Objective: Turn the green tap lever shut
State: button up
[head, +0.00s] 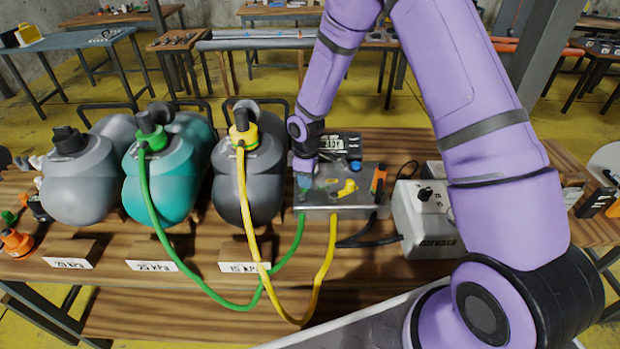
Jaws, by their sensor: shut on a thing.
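A grey metal tap box (342,203) sits on the wooden bench, with a green hose and a yellow hose running from its front. My gripper (304,182) points down over the left end of the box and is shut on the green tap lever. The lever is mostly hidden by the gripper, so its angle cannot be told. A yellow tap lever (347,188) stands to the right on the same box, apart from my gripper.
Three rounded inflatables, grey (75,190), teal (165,190) and dark grey (250,185), stand left behind kPa labels. The green hose (165,250) and yellow hose (330,260) loop over the bench front. A grey pump box (425,225) stands right. An orange-and-black item (378,180) is near the box.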

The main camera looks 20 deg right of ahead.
jog(key=shift+w+a+n, duration=0.2)
jog(key=shift+a+n, duration=0.1)
jog(key=shift+n, duration=0.4)
jog(key=o, duration=0.9)
jog(key=shift+r, duration=0.1)
notch_tip(320, 180, up, 11)
jog(key=shift+f, duration=0.2)
